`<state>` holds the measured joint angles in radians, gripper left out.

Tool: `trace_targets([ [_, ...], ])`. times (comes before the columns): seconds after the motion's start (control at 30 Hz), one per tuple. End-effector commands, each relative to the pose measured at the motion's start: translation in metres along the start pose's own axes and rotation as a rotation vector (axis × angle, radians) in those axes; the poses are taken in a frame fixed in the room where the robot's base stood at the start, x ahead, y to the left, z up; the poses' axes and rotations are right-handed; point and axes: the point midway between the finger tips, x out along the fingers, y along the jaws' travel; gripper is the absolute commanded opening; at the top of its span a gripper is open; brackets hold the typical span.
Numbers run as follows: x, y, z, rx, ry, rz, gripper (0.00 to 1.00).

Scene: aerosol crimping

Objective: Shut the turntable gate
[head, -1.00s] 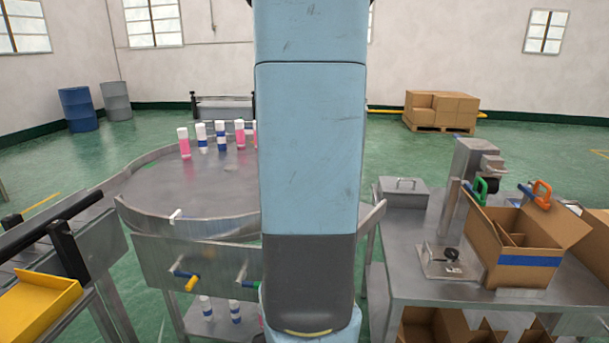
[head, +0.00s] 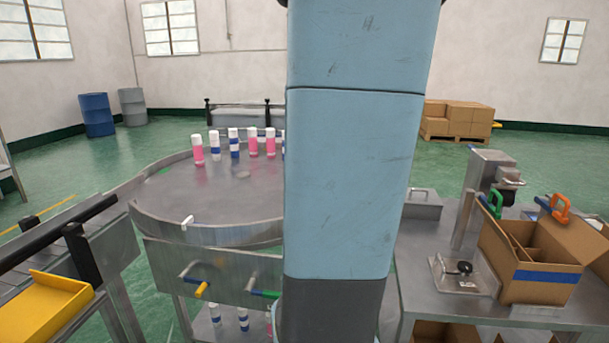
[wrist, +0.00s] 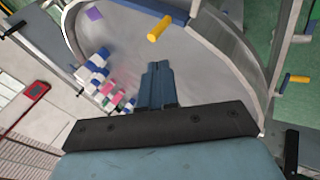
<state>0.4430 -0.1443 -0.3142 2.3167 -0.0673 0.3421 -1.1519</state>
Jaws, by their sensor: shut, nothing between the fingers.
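The round steel turntable (head: 165,205) stands left of centre in the head view, with several white-capped pink and blue cans (head: 234,143) at its far side. A small white piece (head: 187,221) sits on its near rim. Below hang a yellow-handled lever (head: 202,289) and a green-handled one (head: 264,293). I cannot tell for sure which part is the gate or how it stands. In the wrist view my gripper (wrist: 158,68) is shut and empty above the turntable surface. A yellow handle (wrist: 160,28) shows just beyond its tips, apart from them in the picture. My arm hides the turntable's right side.
A steel bench at the right carries an open cardboard box (head: 530,250) and a column machine (head: 490,172). A conveyor with a yellow tray (head: 45,308) is at the left.

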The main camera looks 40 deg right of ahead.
Motion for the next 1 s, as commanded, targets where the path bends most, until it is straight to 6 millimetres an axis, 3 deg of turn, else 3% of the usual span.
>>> trace_targets([
  [0.4, -0.047, -0.027, -0.001, 0.005, -0.001, 0.005, 0.00],
  [0.87, -0.058, -0.035, -0.001, 0.007, -0.003, 0.004, 0.00],
  [1.0, -0.066, -0.043, -0.011, 0.028, 0.014, -0.007, 0.00],
])
